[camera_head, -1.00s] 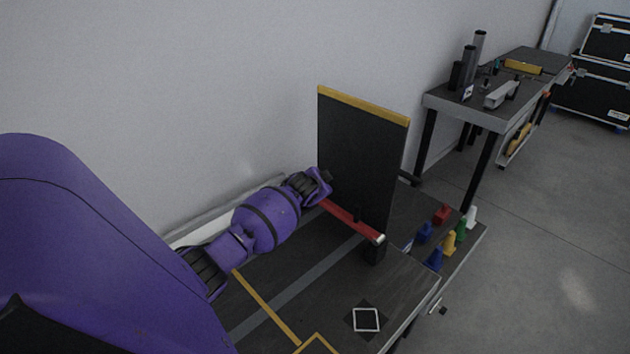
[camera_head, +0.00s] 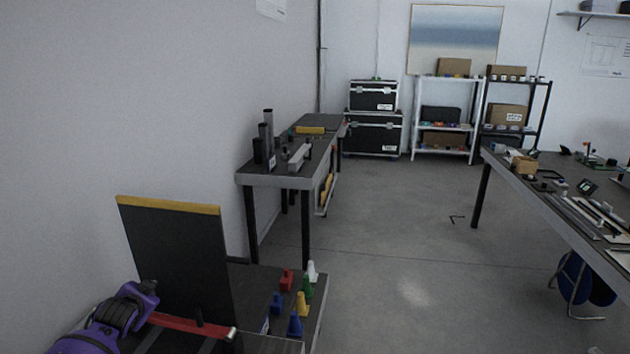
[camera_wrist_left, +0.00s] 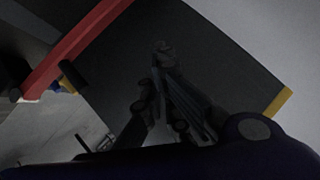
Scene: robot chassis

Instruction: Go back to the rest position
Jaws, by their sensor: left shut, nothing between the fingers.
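My purple left arm (camera_head: 95,330) comes in at the lower left of the head view, beside an upright black panel with a yellow top edge (camera_head: 180,255). The gripper's fingers cannot be made out there. In the left wrist view my left gripper (camera_wrist_left: 156,78) is dark, shut and empty, in front of the black panel (camera_wrist_left: 225,60). A red bar (camera_head: 188,325) runs along the foot of the panel and crosses the upper left of the wrist view (camera_wrist_left: 75,45). My right gripper is not in view.
Small red, blue, yellow, green and white pieces (camera_head: 303,305) stand right of the panel. A grey-edged table (camera_head: 280,182) holds dark cylinders behind it. Black cases (camera_head: 373,135), shelves (camera_head: 445,127) and a cluttered table (camera_head: 560,220) stand farther off.

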